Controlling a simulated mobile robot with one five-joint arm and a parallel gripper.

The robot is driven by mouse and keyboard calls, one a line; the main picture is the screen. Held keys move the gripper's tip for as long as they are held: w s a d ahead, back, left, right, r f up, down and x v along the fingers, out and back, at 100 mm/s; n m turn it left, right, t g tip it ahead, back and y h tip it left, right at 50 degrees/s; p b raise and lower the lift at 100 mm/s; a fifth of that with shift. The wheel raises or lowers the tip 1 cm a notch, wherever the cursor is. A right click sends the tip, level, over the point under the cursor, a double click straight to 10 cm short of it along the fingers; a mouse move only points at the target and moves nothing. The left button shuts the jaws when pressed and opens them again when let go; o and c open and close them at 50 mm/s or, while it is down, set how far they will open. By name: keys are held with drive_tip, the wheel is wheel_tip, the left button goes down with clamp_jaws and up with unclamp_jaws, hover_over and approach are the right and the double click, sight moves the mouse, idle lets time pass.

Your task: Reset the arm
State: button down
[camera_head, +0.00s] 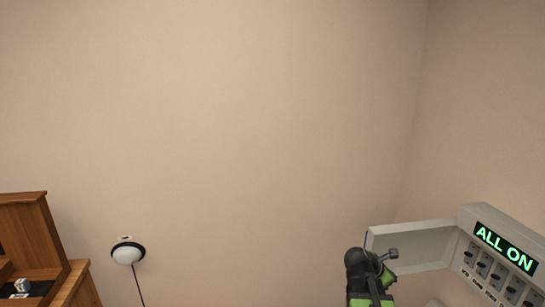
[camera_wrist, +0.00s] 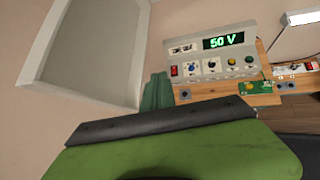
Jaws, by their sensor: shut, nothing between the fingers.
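My gripper (camera_wrist: 157,92) shows in the wrist view as a dark green tip beyond a black edge and a broad green body. It is shut, with nothing held. In the head view, the black and green end of my arm (camera_head: 360,275) is low at the right, in front of the open cover of a grey switch box. Whether it touches the cover I cannot tell.
The switch box (camera_head: 468,226) reads "ALL ON" and has several switches; its cover (camera_head: 425,244) stands open. A round white lamp (camera_head: 126,255) and wooden furniture (camera_head: 30,235) are at left. The wrist view shows a "50 V" unit (camera_wrist: 210,62) with knobs.

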drive_tip(key=s+a+f+m+g+y, duration=0.1)
drive_tip(key=s+a+f+m+y, duration=0.2)
drive_tip(key=a+m, duration=0.3)
drive_tip(key=s+a+f+m+g+y, duration=0.1)
drive_tip(key=s+a+f+m+y, duration=0.1)
drive_tip(key=a+m, duration=0.5)
drive_tip(key=s+a+f+m+g+y, duration=0.2)
drive_tip(key=a+m, duration=0.5)
drive_tip(key=a, duration=0.9)
drive_tip(key=shift+s+f+y, duration=0.8)
drive_tip(key=shift+s+y, duration=0.3)
drive_tip(key=shift+s, duration=0.05)
